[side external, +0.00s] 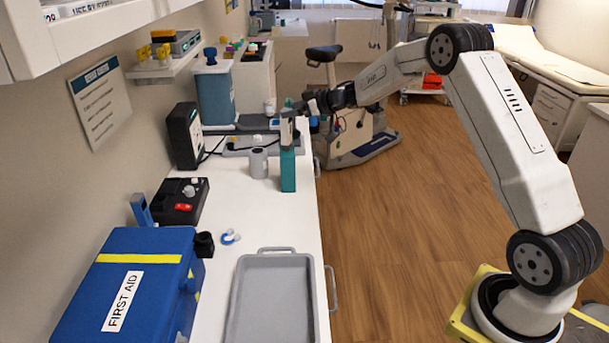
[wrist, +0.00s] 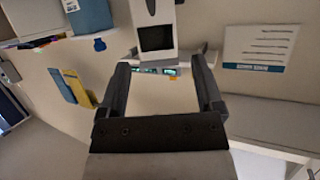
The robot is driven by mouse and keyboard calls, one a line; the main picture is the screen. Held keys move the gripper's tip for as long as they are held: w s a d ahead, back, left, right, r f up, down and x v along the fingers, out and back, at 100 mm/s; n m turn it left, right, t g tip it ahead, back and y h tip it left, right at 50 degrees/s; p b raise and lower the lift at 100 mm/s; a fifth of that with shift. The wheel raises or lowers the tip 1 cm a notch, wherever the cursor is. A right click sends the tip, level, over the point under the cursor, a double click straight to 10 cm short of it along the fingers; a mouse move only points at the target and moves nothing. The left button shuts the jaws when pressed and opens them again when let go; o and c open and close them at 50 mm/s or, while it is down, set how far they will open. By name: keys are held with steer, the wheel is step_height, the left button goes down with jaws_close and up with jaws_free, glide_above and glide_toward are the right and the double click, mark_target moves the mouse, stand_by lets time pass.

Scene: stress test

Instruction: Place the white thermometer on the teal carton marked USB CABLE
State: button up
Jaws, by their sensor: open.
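The white thermometer (side external: 287,131) stands upright on top of the tall teal carton (side external: 288,171), which is on the white counter near its right edge. No lettering is readable on the carton from here. In the wrist view the thermometer (wrist: 155,14), with a dark square screen, is at the top, just beyond the fingertips and apart from them. My gripper (side external: 301,107) is at the level of the thermometer's upper end. Its two fingers (wrist: 160,66) are spread with nothing between them. The carton cannot be made out in the wrist view.
A grey metal cup (side external: 259,163) stands just left of the carton. Behind is a grey tray (side external: 262,150) with a dark cable. A black box (side external: 183,202), a blue first aid case (side external: 128,278) and an empty grey tray (side external: 272,300) lie nearer. The counter between cup and tray is mostly clear.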

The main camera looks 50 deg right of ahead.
steer(key=v, duration=0.9)
steer(key=shift+s, duration=0.2)
stand_by(0.3)
steer(key=s+a+f+m+g+h, duration=0.1)
steer(key=s+a+f+g, duration=0.2)
steer(key=s+a, duration=0.3)
steer(key=s+a+f+m+g+h, duration=0.2)
steer(key=s+a, duration=0.5)
steer(key=s, duration=0.5)
steer(key=s+a+f+m+g+h, duration=0.1)
steer(key=s+a+f+g, duration=0.4)
steer(key=s, duration=0.5)
steer(key=shift+a+f+h, duration=0.7)
steer(key=shift+a+f, duration=0.1)
steer(key=shift+a, duration=0.25)
